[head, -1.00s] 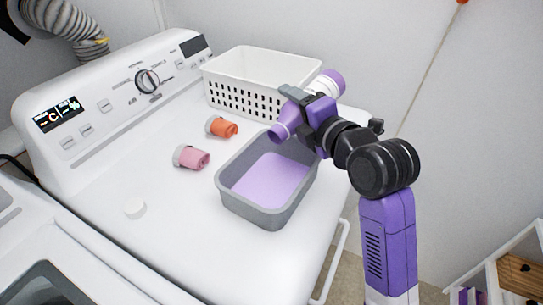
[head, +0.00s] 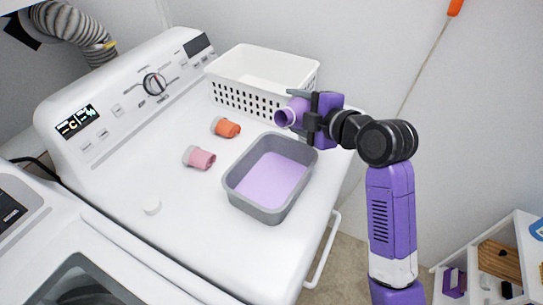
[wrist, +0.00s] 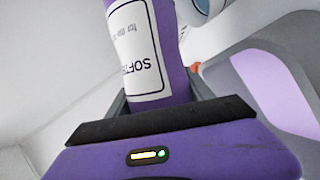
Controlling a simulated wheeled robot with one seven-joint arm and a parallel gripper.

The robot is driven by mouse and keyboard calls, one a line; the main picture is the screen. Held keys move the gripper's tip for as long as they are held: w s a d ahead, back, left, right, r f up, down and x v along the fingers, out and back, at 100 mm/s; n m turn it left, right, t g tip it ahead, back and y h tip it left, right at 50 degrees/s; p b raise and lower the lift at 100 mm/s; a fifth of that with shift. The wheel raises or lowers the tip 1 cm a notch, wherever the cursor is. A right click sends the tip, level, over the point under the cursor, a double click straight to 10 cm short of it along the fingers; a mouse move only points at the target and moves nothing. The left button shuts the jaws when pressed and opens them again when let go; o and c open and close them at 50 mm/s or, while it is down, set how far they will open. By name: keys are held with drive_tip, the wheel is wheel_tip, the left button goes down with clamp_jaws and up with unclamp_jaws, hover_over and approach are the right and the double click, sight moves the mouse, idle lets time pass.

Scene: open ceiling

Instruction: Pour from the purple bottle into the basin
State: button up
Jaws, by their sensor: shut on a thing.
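The purple bottle (head: 285,117) is in my gripper (head: 302,108), which is shut around its body. In the head view its round purple end points left and towards the camera; the rest is mostly hidden by the gripper. In the wrist view the bottle (wrist: 178,50) shows a white label with upside-down lettering. The grey basin (head: 241,198) stands on the white machine top, below and left of my gripper, with a flat layer of light purple inside. No falling stream is visible.
A white perforated basket (head: 240,98) stands behind the basin, close to my gripper. An orange bottle (head: 228,128) and a pink bottle (head: 202,159) lie left of the basin. A small white cap (head: 152,206) lies nearer the front. The machine top around it is clear.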

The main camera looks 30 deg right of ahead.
sight(302, 101)
drive_tip(key=shift+r+m+p, duration=0.4)
drive_tip(key=shift+r+p, duration=0.4)
drive_tip(key=shift+p, duration=0.1)
drive_tip(key=shift+s+a+r+m+g+y+p, duration=0.15)
drive_tip(key=shift+a+m+g+y+p, duration=0.35)
drive_tip(key=shift+p, duration=0.4)
drive_tip(key=r+p, duration=0.1)
drive_tip(key=m+p, duration=0.1)
drive_tip(key=shift+s+a+r+y+p, duration=0.15)
drive_tip(key=shift+r+y+p, duration=0.2)
drive_tip(key=shift+y+p, duration=0.05)
drive_tip(key=shift+a+r+m+y+p, duration=0.15)
drive_tip(key=shift+r+m+y+p, duration=0.25)
drive_tip(key=shift+m+p, duration=0.5)
drive_tip(key=shift+d+r+m+g+y+p, duration=0.1)
drive_tip(key=shift+d+m+g+y+p, duration=0.1)
drive_tip(key=shift+m+g+y+p, duration=0.15)
drive_tip(key=shift+d+m+y+b, duration=0.1)
drive_tip(key=shift+m+y+b, duration=0.2)
drive_tip(key=shift+m+y, duration=0.05)
drive_tip(key=shift+d+r+m+g+y, duration=0.1)
drive_tip(key=shift+r+m+g+y, duration=0.25)
drive_tip(key=shift+r+m+y, duration=0.25)
drive_tip(key=shift+f+m+y, duration=0.25)
drive_tip(key=shift+m+y, duration=0.25)
drive_tip(key=shift+m, duration=0.4)
